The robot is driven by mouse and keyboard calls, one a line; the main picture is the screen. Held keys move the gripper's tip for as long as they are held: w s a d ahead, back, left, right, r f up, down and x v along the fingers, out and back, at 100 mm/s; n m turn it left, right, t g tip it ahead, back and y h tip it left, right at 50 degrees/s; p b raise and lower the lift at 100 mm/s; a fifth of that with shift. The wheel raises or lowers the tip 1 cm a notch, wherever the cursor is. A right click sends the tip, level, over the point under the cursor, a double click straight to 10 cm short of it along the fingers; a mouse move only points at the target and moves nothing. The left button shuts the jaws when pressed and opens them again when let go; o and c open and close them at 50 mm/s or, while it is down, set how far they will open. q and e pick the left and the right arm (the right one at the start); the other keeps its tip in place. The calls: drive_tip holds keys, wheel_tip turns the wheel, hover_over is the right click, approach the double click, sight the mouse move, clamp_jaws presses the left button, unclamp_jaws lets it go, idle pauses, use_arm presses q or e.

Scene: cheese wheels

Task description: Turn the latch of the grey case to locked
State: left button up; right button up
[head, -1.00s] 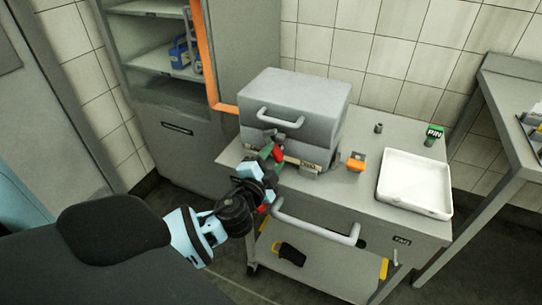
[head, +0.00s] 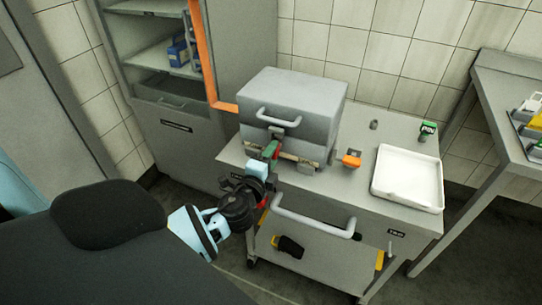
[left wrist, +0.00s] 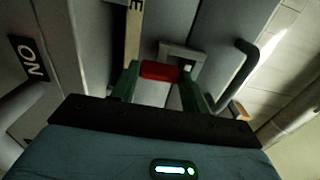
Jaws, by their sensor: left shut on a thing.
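The grey case (head: 300,98) stands closed on the grey cart, with a bar handle on its lid. Its latch has a red grip (left wrist: 160,70) and a grey bracket (left wrist: 183,52), seen in the left wrist view at the case front. My left gripper (head: 269,151) is at the case front, and its green fingers are shut on the red grip, one on each side. In the head view the gripper mostly hides the latch, so I cannot tell its exact angle there. My right gripper is not in view.
On the cart top (head: 356,137) are an orange-topped block (head: 351,160), a small grey peg (head: 374,125), a green-topped item (head: 427,129) and a white tray (head: 408,178). The cart's front handle (head: 315,224) lies below my gripper. A cabinet stands behind left, another table right.

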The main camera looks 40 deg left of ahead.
use_arm(q)
drive_tip(key=o, duration=1)
drive_tip(key=v, duration=0.7)
drive_tip(key=shift+s+d+b, duration=0.1)
drive_tip(key=shift+s+b, duration=0.3)
